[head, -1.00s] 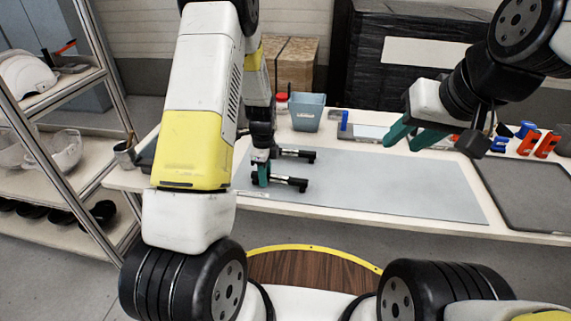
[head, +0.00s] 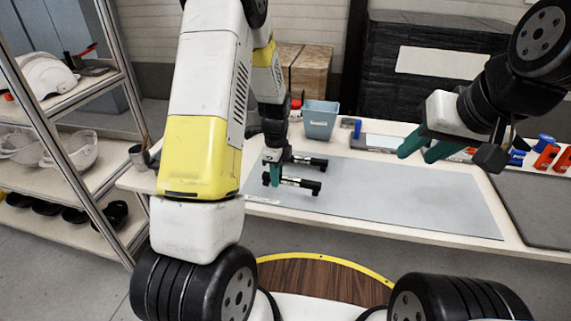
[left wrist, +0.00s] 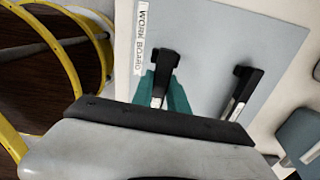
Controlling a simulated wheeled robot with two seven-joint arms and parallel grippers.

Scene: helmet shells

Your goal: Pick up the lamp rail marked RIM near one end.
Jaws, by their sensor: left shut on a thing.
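Two lamp rails, pale bars with black end blocks, show side by side at the left of the grey work board. No RIM mark is readable on either. My left gripper (head: 273,178) is shut on the front rail (head: 297,183) near its left end; the teal fingers also straddle it in the left wrist view (left wrist: 163,92). That rail seems slightly raised, though any gap beneath it is hard to see. The back rail (head: 310,161) lies apart from it and also shows in the left wrist view (left wrist: 243,90). My right gripper (head: 420,150) is open and empty above the board's far side.
The work board (head: 400,199) is otherwise clear. A blue-grey bin (head: 320,120) stands behind the rails. A dark mat (head: 550,205) and orange and blue parts (head: 546,157) are at the right. A shelf rack with helmet shells (head: 80,149) stands at the left.

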